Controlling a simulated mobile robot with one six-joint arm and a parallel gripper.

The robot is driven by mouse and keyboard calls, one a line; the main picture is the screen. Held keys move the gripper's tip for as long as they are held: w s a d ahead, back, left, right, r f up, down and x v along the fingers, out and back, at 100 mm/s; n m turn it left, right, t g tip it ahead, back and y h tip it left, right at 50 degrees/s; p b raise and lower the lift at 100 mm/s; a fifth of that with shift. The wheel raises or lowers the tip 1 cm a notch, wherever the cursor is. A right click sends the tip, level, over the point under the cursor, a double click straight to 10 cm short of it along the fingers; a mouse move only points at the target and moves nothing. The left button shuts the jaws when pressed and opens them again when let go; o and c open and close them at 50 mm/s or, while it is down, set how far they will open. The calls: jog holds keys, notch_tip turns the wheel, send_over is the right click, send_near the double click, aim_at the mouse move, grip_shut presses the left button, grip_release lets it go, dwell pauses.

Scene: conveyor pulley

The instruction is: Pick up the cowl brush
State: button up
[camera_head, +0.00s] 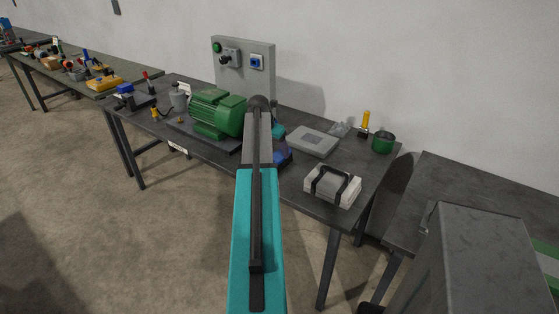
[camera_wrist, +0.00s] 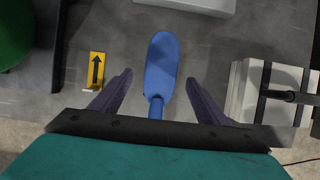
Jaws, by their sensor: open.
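A blue paddle-shaped item with a rounded wide end and a narrow neck, apparently the cowl brush (camera_wrist: 161,65), lies on the grey bench in the wrist view. No bristles can be made out. Its near end is hidden behind my gripper's body. My gripper (camera_wrist: 158,78) is open, with one finger on each side of the blue item and a gap on both sides. I cannot tell how high the fingers are above the bench. In the head view my arm covers much of this spot; a bit of blue (camera_head: 283,158) shows beside it.
A green motor (camera_head: 217,113) stands left of my arm. A pale case with black straps (camera_head: 332,187) is on the right, a flat grey box (camera_head: 312,141) behind it. A yellow-handled tool (camera_head: 365,122) and green pot (camera_head: 383,142) stand farther back. A yellow arrow plate (camera_wrist: 96,70) lies left of the fingers.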

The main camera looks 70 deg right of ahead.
aim_at(280, 154)
jog(key=shift+x, duration=0.85)
jog(key=shift+p+x, duration=1)
jog(key=shift+x, duration=1.6)
jog(key=shift+s+a, duration=0.1)
jog(key=c, duration=1.3)
jog(key=shift+r, duration=0.15)
jog(key=shift+r+b, duration=0.55)
jog(key=shift+r, duration=0.55)
jog(key=w+a+b, duration=0.1)
jog(key=a, duration=0.4)
jog(key=w+a+r+b, duration=0.1)
jog(key=w+a, duration=0.1)
jog(key=a, duration=0.3)
jog(key=w+a+r+b, duration=0.1)
jog(key=w+a, duration=0.1)
jog(key=a, duration=0.3)
jog(key=shift+a+r, duration=0.1)
jog(key=shift+r, duration=0.15)
